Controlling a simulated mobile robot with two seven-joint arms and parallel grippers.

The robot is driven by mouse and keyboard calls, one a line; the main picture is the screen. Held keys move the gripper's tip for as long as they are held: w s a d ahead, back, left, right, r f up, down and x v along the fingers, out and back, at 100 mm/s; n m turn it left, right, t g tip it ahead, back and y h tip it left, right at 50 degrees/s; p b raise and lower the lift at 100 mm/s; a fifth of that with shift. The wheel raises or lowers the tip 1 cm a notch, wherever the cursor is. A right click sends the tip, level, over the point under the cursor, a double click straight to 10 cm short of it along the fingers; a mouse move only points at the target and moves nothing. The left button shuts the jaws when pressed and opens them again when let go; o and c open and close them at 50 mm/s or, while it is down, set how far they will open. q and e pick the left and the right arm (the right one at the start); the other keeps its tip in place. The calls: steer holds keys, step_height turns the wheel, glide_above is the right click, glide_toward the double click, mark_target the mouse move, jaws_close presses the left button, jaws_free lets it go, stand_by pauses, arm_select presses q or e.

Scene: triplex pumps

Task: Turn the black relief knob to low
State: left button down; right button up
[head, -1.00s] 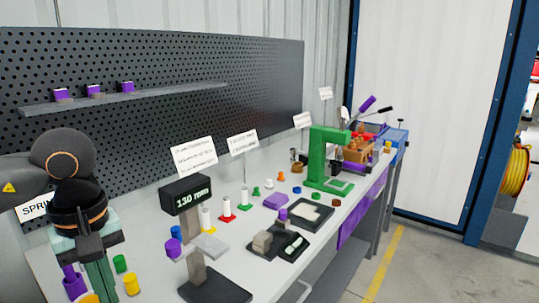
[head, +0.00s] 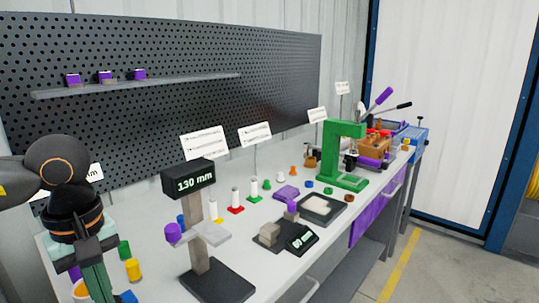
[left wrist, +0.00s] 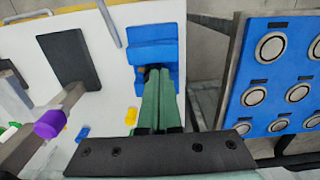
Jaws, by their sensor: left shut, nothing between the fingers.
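I cannot make out the black relief knob for certain. At the far end of the bench, in the head view, an orange-brown block (head: 375,147) stands with red and dark parts around it, too small to tell apart. My left gripper (left wrist: 157,82) is shut and empty. In the left wrist view its green fingers lie in front of a blue block (left wrist: 152,38); I cannot tell whether they touch it. The gripper also shows in the head view (head: 98,285), over the near left end of the bench, far from the orange-brown block. My right gripper is out of view.
A display stand reading 130 mm (head: 188,180) rises beside my left gripper. A green press frame (head: 342,150), small coloured parts and sign cards crowd the bench (head: 270,275). A perforated board (head: 230,60) stands behind. A blue panel with round discs (left wrist: 275,60) is right in the wrist view.

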arm_select(q)
step_height(320, 180, down, 3)
steer(key=shift+r+b, duration=0.2)
steer(key=shift+b, duration=0.45)
steer(key=shift+w+a, duration=0.3)
steer(key=shift+w, duration=0.3)
stand_by(0.7)
steer(key=shift+w+d, duration=0.3)
steer(key=shift+d, duration=0.1)
steer(key=shift+w+d+r, duration=0.1)
steer(key=shift+w+r, duration=0.05)
steer(key=shift+w, duration=0.15)
stand_by(0.5)
steer(key=shift+s+d, duration=0.1)
steer(key=shift+d, duration=0.2)
step_height(320, 180, up, 6)
steer(key=p, duration=0.5)
steer(key=shift+s+d, duration=0.1)
